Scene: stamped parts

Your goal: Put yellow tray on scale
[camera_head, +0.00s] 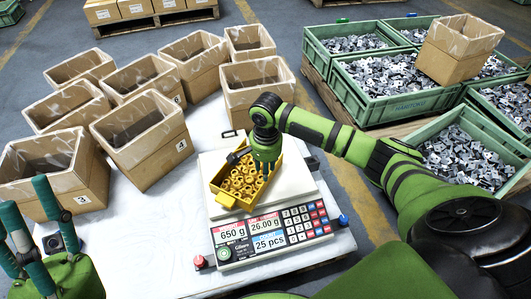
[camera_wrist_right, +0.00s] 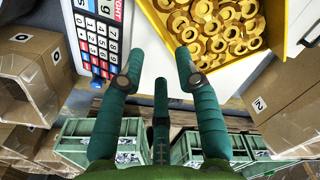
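The yellow tray (camera_head: 226,200), filled with brass-coloured ring parts (camera_head: 242,182), sits on the white plate of the scale (camera_head: 297,175). The scale's displays read 650 g, 26.00 g and 25 pcs. My right gripper (camera_head: 264,170) is above the tray's far right part in the head view. In the right wrist view my right gripper (camera_wrist_right: 161,82) has its fingers spread with nothing between them; the tray (camera_wrist_right: 292,42) lies beyond the fingertips, at upper right. The scale's keypad (camera_wrist_right: 97,45) shows at upper left. My left gripper (camera_head: 25,205) is open and empty at lower left.
Several open cardboard boxes (camera_head: 141,135) stand on the left and back of the white table (camera_head: 150,235). Green crates (camera_head: 390,100) of grey metal parts stand at the right, with a cardboard box (camera_head: 450,62) on them. A red button (camera_head: 199,262) and a blue button (camera_head: 343,219) flank the scale.

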